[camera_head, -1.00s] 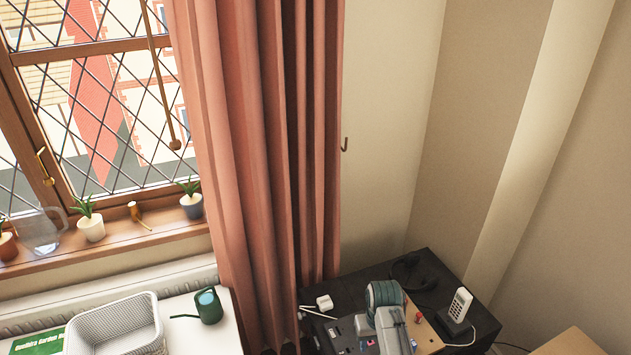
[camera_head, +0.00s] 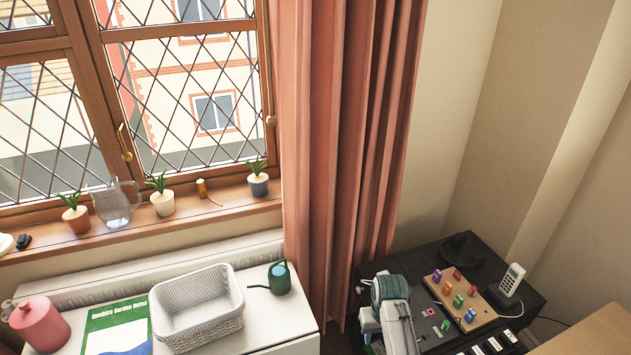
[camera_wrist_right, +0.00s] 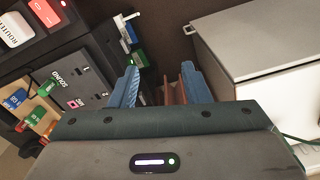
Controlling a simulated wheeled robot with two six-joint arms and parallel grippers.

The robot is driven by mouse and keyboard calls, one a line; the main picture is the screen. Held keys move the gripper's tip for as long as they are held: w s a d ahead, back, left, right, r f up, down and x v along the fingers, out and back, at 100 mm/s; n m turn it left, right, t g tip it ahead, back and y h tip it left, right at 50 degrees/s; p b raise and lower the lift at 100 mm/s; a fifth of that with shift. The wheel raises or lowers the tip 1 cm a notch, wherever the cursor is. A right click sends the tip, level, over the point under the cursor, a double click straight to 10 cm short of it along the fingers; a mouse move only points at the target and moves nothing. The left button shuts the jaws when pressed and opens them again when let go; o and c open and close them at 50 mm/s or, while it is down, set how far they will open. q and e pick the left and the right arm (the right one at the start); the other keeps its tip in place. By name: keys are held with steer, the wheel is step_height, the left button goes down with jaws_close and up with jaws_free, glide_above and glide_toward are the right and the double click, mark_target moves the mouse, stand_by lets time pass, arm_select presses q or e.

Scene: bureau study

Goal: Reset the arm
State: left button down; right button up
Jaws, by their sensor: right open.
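My right arm (camera_head: 397,325) reaches up from the bottom of the head view, beside the dark cabinet's left side. Its teal-grey wrist end lies in front of the cabinet, and its fingertips are hidden there. In the right wrist view, my right gripper (camera_wrist_right: 160,86) has its two blue fingers apart with nothing held between them. The fingers point into the gap between the dark cabinet and a white cabinet (camera_wrist_right: 265,55). My left gripper is in neither view.
The dark cabinet (camera_head: 535,305) carries a wooden board (camera_head: 437,279) with coloured pieces and a phone (camera_head: 511,280). The white surface (camera_head: 290,315) at left holds a white basket (camera_head: 197,330), a green watering can (camera_head: 279,277) and a pink pot (camera_head: 40,325). A curtain (camera_head: 345,150) hangs behind.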

steer(key=s+d+f+b, duration=0.1)
steer(key=s+d+f, duration=0.1)
steer(key=s+f, duration=0.6)
steer(key=s+d+f+b, duration=0.1)
steer(key=s+d+f, duration=0.15)
steer(key=f, duration=0.95)
steer(key=s+d+f+b, duration=0.1)
steer(key=s+d+f, duration=0.1)
steer(key=s+f, duration=0.65)
arm_select(q)
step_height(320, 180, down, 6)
steer(key=b, duration=0.3)
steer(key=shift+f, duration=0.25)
arm_select(e)
steer(key=s+d+f, duration=0.2)
steer(key=s+f, duration=0.3)
steer(key=s, duration=0.5)
steer(key=s+d+f, duration=0.3)
steer(key=s+f, duration=0.3)
steer(key=s, duration=0.4)
steer(key=s+d+f+t, duration=0.1)
steer(key=s+d+f, duration=0.2)
steer(key=s+f, duration=0.3)
steer(key=s, duration=0.4)
steer(key=shift+d+f+m+h, duration=0.2)
steer(key=shift+d+m+h, duration=0.1)
steer(key=shift+h, duration=0.1)
